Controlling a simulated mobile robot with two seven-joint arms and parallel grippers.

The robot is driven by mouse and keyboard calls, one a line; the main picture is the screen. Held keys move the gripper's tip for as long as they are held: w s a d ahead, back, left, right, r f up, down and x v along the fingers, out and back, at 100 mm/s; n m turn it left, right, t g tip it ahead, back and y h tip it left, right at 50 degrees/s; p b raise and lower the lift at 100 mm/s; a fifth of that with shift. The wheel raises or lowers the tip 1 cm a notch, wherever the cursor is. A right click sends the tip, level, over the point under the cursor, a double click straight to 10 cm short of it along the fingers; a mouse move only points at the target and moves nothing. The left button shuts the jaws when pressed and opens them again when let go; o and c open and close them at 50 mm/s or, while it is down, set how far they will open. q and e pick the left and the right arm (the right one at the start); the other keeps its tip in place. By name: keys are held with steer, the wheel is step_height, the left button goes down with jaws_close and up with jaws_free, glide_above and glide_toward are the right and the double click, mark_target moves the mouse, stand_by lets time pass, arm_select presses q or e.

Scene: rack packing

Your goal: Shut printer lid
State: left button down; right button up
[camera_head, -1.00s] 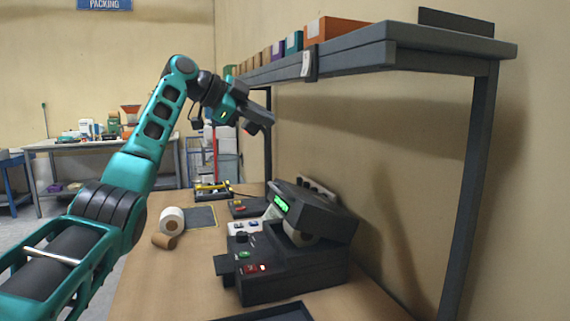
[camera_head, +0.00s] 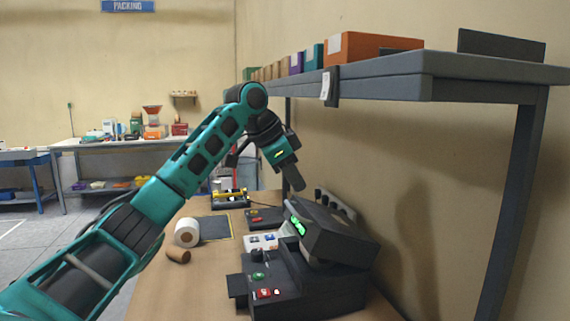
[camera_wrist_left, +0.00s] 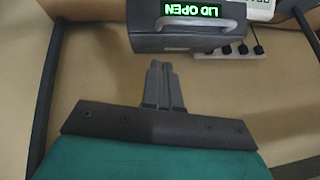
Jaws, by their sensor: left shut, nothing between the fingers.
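The black label printer (camera_head: 312,285) stands on the wooden table. Its lid (camera_head: 335,232) is raised and tilted, with a gap above the body. A green lit display (camera_head: 297,226) is on the lid; in the left wrist view the display (camera_wrist_left: 193,10) reads "LID OPEN", beside a grey handle (camera_wrist_left: 196,23). My left gripper (camera_head: 298,186) is shut and empty, pointing down just above and behind the lid's upper edge. In the left wrist view the closed fingers (camera_wrist_left: 162,70) point toward the lid (camera_wrist_left: 180,42), seemingly apart from it. My right gripper is not in view.
A shelf (camera_head: 480,68) with several boxes runs above the printer along the wall, its post (camera_head: 515,200) at right. A white roll (camera_head: 187,232) and a brown roll (camera_head: 178,256) lie on the table (camera_head: 205,285) at left, with bare tabletop in front.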

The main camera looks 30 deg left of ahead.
arm_select(q)
step_height(320, 180, down, 6)
steer(key=w, duration=0.1)
steer(key=shift+w+a+f, duration=0.15)
steer(key=shift+a, duration=0.1)
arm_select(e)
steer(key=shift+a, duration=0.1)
arm_select(q)
steer(key=s+a+f+t+h+b, duration=0.3)
steer(key=f+b, duration=0.6)
steer(key=b, duration=0.3)
steer(key=shift+s+a+t, duration=0.35)
steer(key=shift+s+t, duration=0.15)
steer(key=shift+s, duration=0.2)
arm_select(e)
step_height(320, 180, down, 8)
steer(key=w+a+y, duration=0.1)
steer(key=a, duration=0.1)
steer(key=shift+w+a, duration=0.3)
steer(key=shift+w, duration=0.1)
